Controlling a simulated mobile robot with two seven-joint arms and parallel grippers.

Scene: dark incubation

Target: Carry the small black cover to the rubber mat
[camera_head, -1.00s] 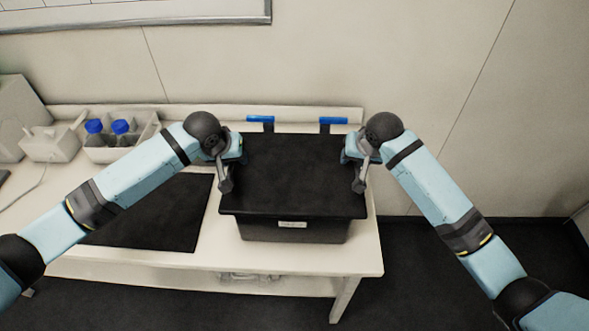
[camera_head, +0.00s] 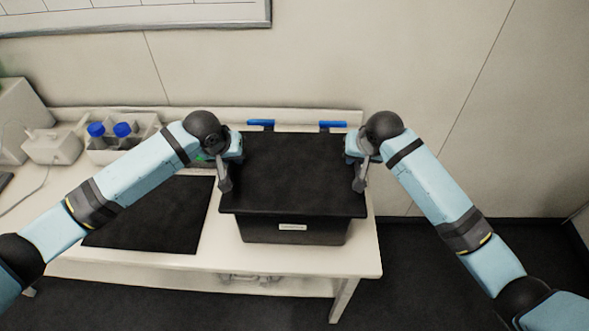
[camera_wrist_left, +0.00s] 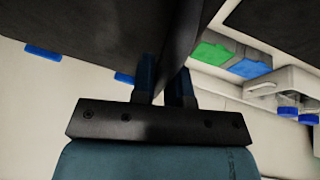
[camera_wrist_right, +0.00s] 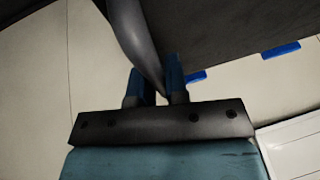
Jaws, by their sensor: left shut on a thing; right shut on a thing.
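The black cover (camera_head: 290,170) is a flat dark panel with a grey handle on each side. It is level over a black box (camera_head: 320,234) with a white label. It seems slightly raised, but I cannot tell whether it is fully clear of the box rim. My left gripper (camera_head: 227,161) is shut on the left handle, and the left wrist view shows its fingers (camera_wrist_left: 164,82) around it. My right gripper (camera_head: 359,161) is shut on the right handle, also in the right wrist view (camera_wrist_right: 157,85). The black rubber mat (camera_head: 150,222) lies flat on the table left of the box, partly hidden by my left arm.
A white rack (camera_head: 100,156) with blue-capped bottles (camera_head: 122,130) and a white device (camera_head: 52,148) stand at the back left of the table (camera_head: 210,262). Two blue tabs (camera_head: 333,124) show behind the cover. The mat's visible surface is bare.

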